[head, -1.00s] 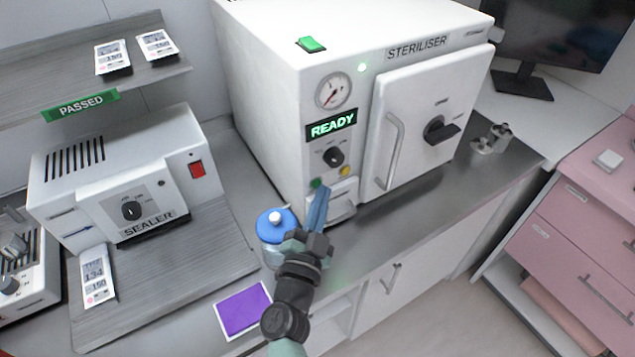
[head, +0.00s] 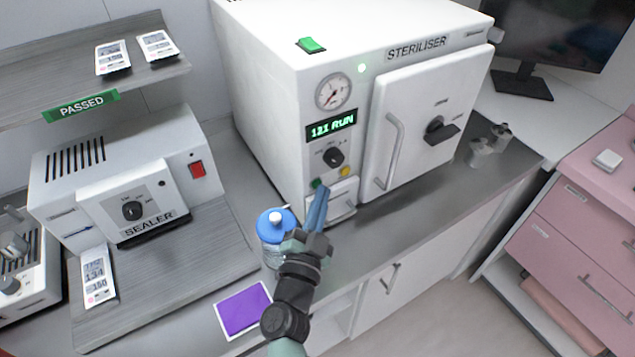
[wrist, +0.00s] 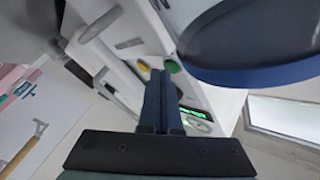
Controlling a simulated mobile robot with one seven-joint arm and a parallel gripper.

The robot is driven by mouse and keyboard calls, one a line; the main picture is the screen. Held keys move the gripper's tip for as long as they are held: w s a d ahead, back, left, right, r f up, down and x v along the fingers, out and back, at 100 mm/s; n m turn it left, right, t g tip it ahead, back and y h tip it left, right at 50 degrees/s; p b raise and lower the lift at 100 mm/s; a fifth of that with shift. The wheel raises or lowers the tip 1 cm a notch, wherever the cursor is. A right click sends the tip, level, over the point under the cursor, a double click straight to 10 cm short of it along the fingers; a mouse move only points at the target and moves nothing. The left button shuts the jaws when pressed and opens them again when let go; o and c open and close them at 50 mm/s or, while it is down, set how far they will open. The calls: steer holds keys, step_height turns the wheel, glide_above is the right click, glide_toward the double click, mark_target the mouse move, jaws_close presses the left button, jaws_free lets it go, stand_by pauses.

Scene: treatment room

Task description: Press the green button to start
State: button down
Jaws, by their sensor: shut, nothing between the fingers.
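The white steriliser (head: 270,110) stands on the counter with its door closed. Its display (head: 331,126) reads "121 RUN" in green. The green button (head: 317,184) is low on the front panel, left of a yellow button (head: 345,170). My gripper (head: 321,190) is shut and empty, its blue fingertips right at the green button; I cannot tell whether they touch it. In the wrist view, the green button (wrist: 172,66) shows just beyond the fingertips (wrist: 160,72), beside the yellow button (wrist: 143,66).
A bottle with a blue lid (head: 272,228) stands close to the left of my gripper. A purple-and-white packet (head: 243,309) lies at the counter's front edge. The sealer (head: 125,190) is at left. Small metal items (head: 490,146) stand right of the steriliser.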

steer(key=shift+s+d, duration=0.35)
steer(key=shift+s, duration=0.1)
steer(key=s+d, duration=0.1)
steer(key=s, duration=0.1)
steer(key=s+d, duration=0.2)
stand_by(0.4)
stand_by(0.7)
